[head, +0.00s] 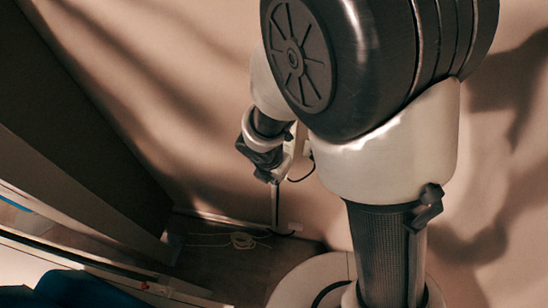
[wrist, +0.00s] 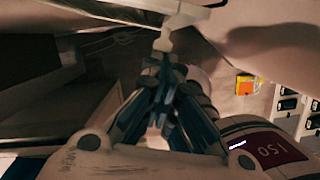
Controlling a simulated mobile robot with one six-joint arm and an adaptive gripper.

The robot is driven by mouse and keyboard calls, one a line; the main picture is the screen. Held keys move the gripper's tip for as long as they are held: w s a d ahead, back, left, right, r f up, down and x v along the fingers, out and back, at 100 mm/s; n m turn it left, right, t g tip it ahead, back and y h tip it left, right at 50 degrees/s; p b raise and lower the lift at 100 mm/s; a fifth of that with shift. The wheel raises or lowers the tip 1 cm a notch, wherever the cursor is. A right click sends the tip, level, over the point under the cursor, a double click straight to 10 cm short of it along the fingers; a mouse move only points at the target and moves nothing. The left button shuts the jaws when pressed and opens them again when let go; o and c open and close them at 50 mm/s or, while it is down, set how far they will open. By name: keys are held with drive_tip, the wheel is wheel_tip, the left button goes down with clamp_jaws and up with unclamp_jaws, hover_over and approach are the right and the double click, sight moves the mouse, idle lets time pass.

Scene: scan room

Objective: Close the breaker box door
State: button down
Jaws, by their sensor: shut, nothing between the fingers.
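My gripper (head: 268,176) hangs in front of the beige wall in the head view, its dark fingers pointing down. In the wrist view its fingers (wrist: 166,70) run together and are shut, with nothing visible held between them. A pale flat panel (wrist: 90,13) crosses the top of the wrist view, just beyond the fingertips; it may be the breaker box door, but I cannot tell. A small pale piece lies right by the fingertips, and I cannot tell whether they touch it. In the head view my arm covers much of the wall, and no breaker box shows clearly.
A tall dark cabinet (head: 70,150) stands at the left. A loose pale cable (head: 243,240) lies on the dark floor below my gripper. A blue object (head: 80,290) is at the lower left. In the wrist view a yellow-orange box (wrist: 245,84) and a white rack (wrist: 290,125) are at the right.

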drive_tip(key=shift+w+d+n+p, duration=1)
drive_tip(key=shift+w+d, duration=0.15)
drive_tip(key=shift+w, duration=0.25)
